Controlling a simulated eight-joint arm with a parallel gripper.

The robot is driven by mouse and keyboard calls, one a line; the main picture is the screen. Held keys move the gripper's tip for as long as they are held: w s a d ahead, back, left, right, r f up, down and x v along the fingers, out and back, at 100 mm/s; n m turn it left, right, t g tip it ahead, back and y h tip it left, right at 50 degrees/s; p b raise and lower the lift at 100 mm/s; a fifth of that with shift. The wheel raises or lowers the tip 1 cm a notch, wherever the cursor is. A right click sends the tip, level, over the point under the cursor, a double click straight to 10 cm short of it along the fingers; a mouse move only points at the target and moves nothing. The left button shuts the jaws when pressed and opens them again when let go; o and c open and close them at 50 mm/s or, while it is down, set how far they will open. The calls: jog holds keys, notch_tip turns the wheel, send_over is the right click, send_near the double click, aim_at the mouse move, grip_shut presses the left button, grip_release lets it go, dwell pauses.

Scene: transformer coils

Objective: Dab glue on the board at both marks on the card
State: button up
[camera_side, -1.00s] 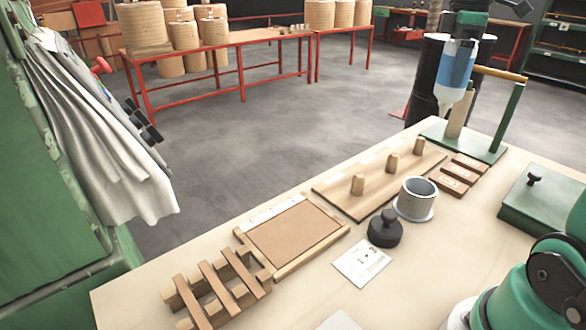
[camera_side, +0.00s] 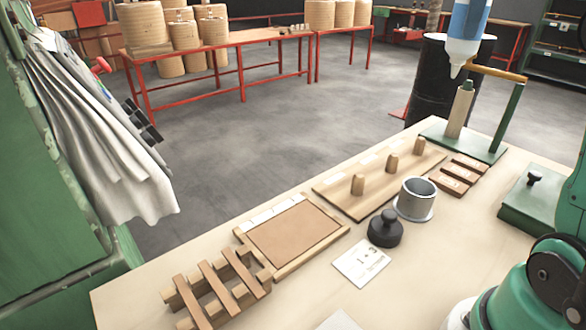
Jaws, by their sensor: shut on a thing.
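A glue bottle (camera_side: 465,35), blue and white with its nozzle down, hangs in the air at the top right, above the green stand. Its upper end is cut off by the picture's edge, and my gripper is out of view above it. The white card (camera_side: 362,262) with small dark marks lies flat at the front of the table; the marks are too small to read. A wooden board (camera_side: 335,193) with several upright wooden pegs lies behind the card. A framed brown panel (camera_side: 292,234) lies left of it. I cannot tell which one the task means.
A black knobbed weight (camera_side: 385,230) and a grey cup (camera_side: 415,200) stand near the card. The green stand (camera_side: 485,147) has a post and a crossbar. Several brown blocks (camera_side: 453,184), a slatted wooden rack (camera_side: 217,289) and a green box (camera_side: 545,210) are also on the table.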

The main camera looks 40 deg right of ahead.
dwell(0.3)
jog(key=w+a+f+n, duration=0.4)
jog(key=w+a+f, duration=0.25)
jog(key=w, duration=0.25)
jog(key=shift+w+a+f+n, duration=0.45)
jog(key=shift+a+f+n, duration=0.9)
jog(key=shift+a+f, duration=2.15)
jog(key=shift+w+a+f+n, duration=0.4)
jog(key=shift+a+f+n, duration=0.9)
jog(key=shift+a+f, duration=2.25)
jog(key=shift+w+a+f+n, duration=0.45)
jog(key=shift+a+f+n, duration=0.9)
jog(key=shift+a+f, duration=2.15)
jog(key=shift+a+r, duration=0.4)
jog(key=shift+a, duration=0.35)
notch_tip(320, 180, up, 5)
jog(key=shift+r, duration=0.1)
